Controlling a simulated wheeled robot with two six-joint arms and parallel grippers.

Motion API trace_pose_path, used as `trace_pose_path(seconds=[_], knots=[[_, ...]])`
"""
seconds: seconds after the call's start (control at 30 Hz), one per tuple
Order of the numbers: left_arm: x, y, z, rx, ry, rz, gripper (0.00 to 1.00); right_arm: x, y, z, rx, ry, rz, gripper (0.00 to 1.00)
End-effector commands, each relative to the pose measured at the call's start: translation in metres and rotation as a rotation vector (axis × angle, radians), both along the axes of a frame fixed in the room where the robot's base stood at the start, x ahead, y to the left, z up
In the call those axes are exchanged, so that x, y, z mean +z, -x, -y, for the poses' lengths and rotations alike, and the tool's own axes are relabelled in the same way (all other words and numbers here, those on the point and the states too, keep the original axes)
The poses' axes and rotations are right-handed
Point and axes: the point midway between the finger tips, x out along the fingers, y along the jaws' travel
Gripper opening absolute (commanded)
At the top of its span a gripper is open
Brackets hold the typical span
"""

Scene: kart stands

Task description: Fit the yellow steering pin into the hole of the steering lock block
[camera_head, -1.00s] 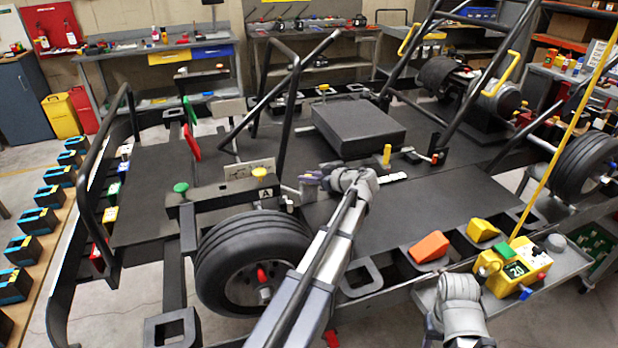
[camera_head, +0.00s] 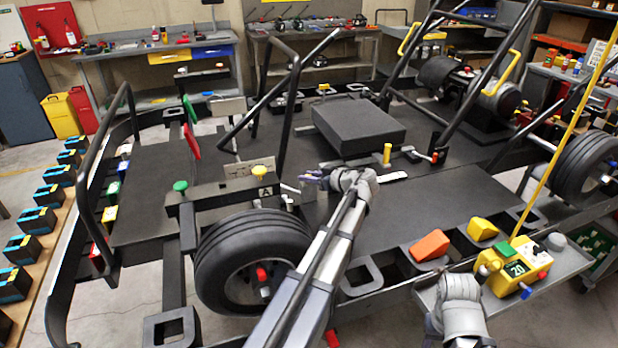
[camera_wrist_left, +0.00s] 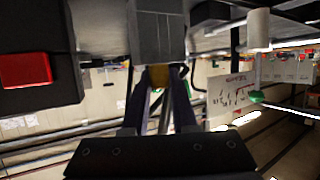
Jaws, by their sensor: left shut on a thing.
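My left gripper (camera_head: 312,177) reaches over the kart floor at the middle of the head view. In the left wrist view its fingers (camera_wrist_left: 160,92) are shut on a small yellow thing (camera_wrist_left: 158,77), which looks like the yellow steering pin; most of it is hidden. A dark block marked A (camera_head: 225,192), apparently the steering lock block, lies left of the gripper, apart from it. It has a yellow knob (camera_head: 259,170) and a green knob (camera_head: 180,186) on top. Its hole cannot be made out. My right gripper is at the lower right, its fingers unclear.
A front wheel (camera_head: 235,260) stands below the block. A yellow peg (camera_head: 387,153) stands right of my left gripper, and a black seat pad (camera_head: 358,127) lies behind. A yellow box marked 20 (camera_head: 535,262) and an orange wedge (camera_head: 430,245) are at the right. Black frame tubes rise behind the block.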

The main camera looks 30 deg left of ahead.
Motion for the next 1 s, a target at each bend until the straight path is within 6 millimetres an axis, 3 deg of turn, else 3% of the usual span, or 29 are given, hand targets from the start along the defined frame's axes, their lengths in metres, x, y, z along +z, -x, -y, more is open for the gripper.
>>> trace_pose_path(seconds=[0.1, 0.13, 0.43, 0.73, 1.0], knots=[[-0.001, 0.001, 0.0, 0.001, 0.005, -0.001, 0.0, 0.0, 0.0, 0.0, 0.0, 0.0, 0.0, 0.5], [-0.001, 0.001, 0.0, 0.001, 0.005, -0.001, 0.28, 0.0, 0.0, 0.0, 0.0, 0.0, 0.0, 0.5], [-0.001, 0.001, 0.0, 0.001, 0.003, 0.0, 0.61, 0.0, 0.0, 0.0, 0.0, 0.0, 0.0, 0.5], [0.002, 0.001, 0.004, 0.0, 0.003, -0.001, 0.61, 0.002, 0.0, 0.0, 0.0, 0.0, 0.0, 0.5], [0.019, 0.011, 0.041, -0.002, 0.003, 0.0, 0.61, 0.02, 0.0, 0.0, 0.0, 0.0, 0.0, 0.5]])
